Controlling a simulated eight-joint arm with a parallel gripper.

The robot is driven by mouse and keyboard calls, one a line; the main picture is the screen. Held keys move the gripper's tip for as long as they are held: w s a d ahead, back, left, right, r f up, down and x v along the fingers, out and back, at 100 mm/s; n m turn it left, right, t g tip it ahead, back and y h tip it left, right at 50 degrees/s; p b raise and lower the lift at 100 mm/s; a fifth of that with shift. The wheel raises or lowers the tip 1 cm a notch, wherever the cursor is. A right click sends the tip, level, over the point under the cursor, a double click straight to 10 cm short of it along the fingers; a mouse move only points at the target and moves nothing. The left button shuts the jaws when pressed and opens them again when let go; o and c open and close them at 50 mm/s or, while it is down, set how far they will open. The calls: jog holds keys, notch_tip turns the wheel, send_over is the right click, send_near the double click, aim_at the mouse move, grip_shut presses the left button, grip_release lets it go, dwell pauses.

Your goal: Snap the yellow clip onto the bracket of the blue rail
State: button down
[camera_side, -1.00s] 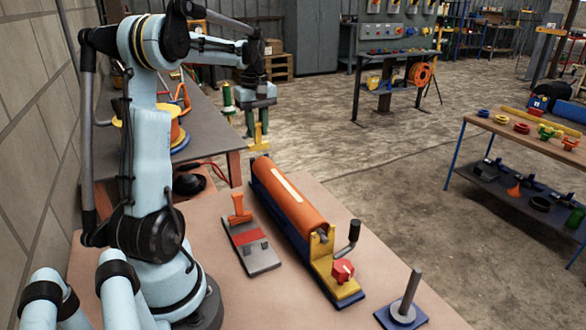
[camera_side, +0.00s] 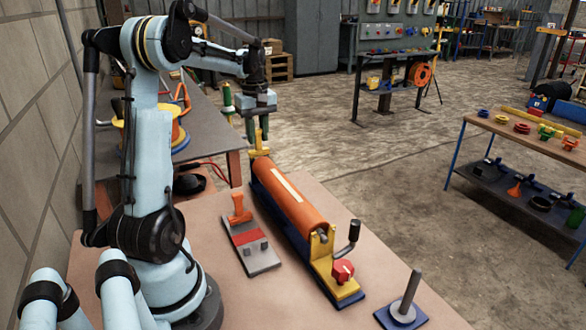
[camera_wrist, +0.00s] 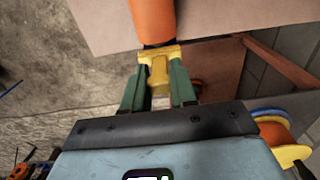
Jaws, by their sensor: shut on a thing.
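My gripper (camera_side: 257,130) hangs at the far end of the blue rail (camera_side: 329,278). Its green fingers are shut on the yellow clip (camera_side: 258,149), a T-shaped piece with its wide part lowest. In the wrist view, my gripper (camera_wrist: 159,92) grips the stem of the clip (camera_wrist: 158,70), whose wide part lies beside the end of the orange cylinder (camera_wrist: 152,18). The blue rail runs under the cylinder, with a yellow bracket (camera_side: 322,255) at its near end. Any bracket at the far end is hidden, and I cannot tell whether the clip touches the rail.
A grey plate with an orange handle (camera_side: 240,210) lies left of the rail. A red knob (camera_side: 342,271) and a black crank (camera_side: 349,238) are at the near end. A post on a blue base (camera_side: 407,305) stands at the front right. A side table holds a yellow spool (camera_side: 177,128).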

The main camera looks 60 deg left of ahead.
jog(key=shift+f, duration=0.4)
jog(key=shift+r, duration=0.15)
jog(key=shift+r, duration=0.9)
jog(key=shift+f, duration=1.05)
dwell(0.8)
jog(key=c, duration=0.8)
grip_release()
notch_tip(320, 180, up, 12)
jog(key=shift+r, duration=0.1)
